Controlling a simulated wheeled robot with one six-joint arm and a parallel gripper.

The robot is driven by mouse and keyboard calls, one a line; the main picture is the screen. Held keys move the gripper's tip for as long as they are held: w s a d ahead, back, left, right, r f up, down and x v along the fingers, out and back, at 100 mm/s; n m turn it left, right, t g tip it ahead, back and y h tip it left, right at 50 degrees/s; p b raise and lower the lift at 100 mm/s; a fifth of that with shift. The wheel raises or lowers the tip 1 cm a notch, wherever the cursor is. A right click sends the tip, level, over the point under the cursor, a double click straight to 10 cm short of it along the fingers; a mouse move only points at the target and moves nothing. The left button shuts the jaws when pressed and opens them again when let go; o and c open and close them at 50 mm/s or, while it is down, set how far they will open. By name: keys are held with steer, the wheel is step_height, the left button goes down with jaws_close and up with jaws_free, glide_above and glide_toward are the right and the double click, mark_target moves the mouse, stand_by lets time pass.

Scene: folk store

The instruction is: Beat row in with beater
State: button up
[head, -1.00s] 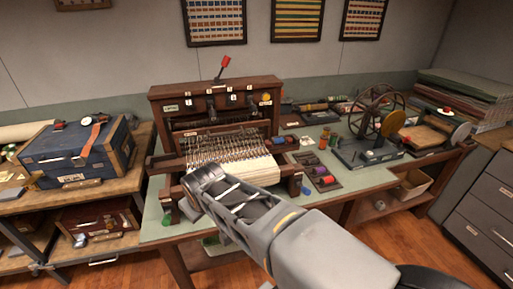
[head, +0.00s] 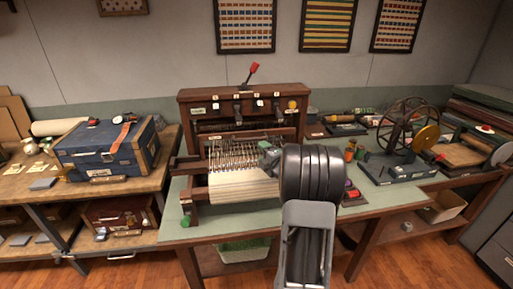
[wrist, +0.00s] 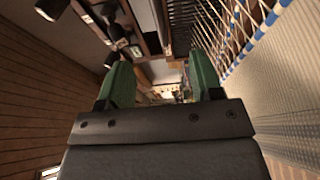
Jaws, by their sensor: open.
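The wooden table loom (head: 243,97) stands on the green-topped table. Its row of upright wires (head: 232,153) crosses the pale threads and cloth (head: 240,188) at the front. I cannot single out the beater for certain; a wooden crossbar (head: 187,168) sticks out at the loom's left. My gripper (head: 267,156) is at the right part of the wires, partly hidden by my own wrist. In the wrist view, my gripper (wrist: 160,82) has its green fingers apart with nothing held between them. Threads with blue marks (wrist: 235,65) and cloth (wrist: 285,95) lie to their right.
A red-tipped lever (head: 252,71) rises from the loom's top. A spoked wheel winder (head: 406,125) stands to the right, with small spools (head: 351,150) near it. A blue case (head: 105,148) sits on the left bench. The table's front strip is clear.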

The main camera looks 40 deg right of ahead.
steer(key=w, duration=0.9)
steer(key=shift+w+d+b, duration=0.15)
steer(key=shift+d+b, duration=0.15)
steer(key=shift+d, duration=0.1)
steer(key=shift+c, duration=0.2)
steer(key=c, duration=1)
steer(key=shift+c, duration=0.2)
